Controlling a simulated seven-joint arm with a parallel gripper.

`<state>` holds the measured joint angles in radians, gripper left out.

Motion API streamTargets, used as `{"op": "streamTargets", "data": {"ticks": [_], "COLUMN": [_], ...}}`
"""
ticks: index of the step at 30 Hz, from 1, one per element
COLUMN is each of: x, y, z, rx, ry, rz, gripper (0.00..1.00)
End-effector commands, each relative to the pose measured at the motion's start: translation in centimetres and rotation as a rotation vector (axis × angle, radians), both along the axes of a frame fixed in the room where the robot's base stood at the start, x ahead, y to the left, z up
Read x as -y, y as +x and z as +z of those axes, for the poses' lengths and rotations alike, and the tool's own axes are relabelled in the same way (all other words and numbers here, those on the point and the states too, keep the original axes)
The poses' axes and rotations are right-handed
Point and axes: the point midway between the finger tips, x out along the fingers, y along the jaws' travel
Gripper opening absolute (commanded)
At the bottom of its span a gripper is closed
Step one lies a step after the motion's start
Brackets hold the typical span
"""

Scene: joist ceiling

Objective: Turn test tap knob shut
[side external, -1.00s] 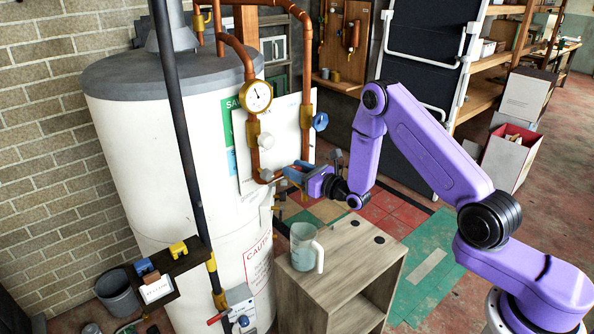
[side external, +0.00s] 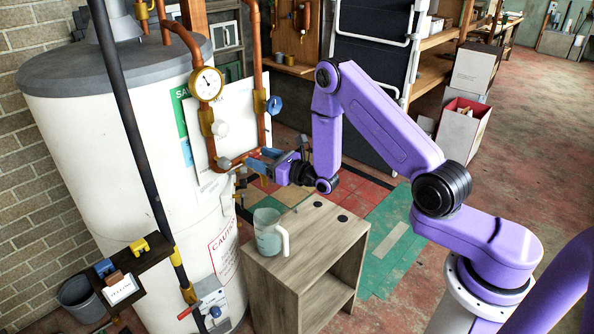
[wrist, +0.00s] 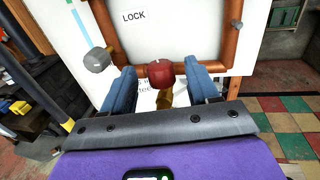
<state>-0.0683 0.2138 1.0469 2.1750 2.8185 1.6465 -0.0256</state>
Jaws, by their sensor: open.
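The red test tap knob (wrist: 160,73) sits on a brass tap (wrist: 165,98) at the middle of the lower copper pipe in the wrist view. My gripper (wrist: 161,71) is open, with one blue finger on each side of the knob. A gap shows between the knob and each finger. In the side view my gripper (side external: 256,163) is at the low copper pipe in front of the white tank (side external: 150,150), and its fingers mostly hide the knob.
A grey round knob (wrist: 97,60) is left of my fingers. A pressure gauge (side external: 207,84) and a blue valve handle (side external: 274,105) are on the pipes above. A clear jug (side external: 268,235) stands on a wooden cabinet (side external: 310,235) below my gripper.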

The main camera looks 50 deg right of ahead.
Motion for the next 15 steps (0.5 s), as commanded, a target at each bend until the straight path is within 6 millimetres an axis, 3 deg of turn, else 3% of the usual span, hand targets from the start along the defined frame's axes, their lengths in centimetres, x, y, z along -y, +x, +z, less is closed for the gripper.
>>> {"op": "streamTargets", "data": {"ticks": [12,15], "x": [1.7,1.9], "y": [-8.6,-9.7], "z": [-0.1,-0.1], "rx": [-0.008,-0.003], "ry": [0.003,0.0], "rz": [-0.005,-0.004], "gripper": [0.6,0.6]}}
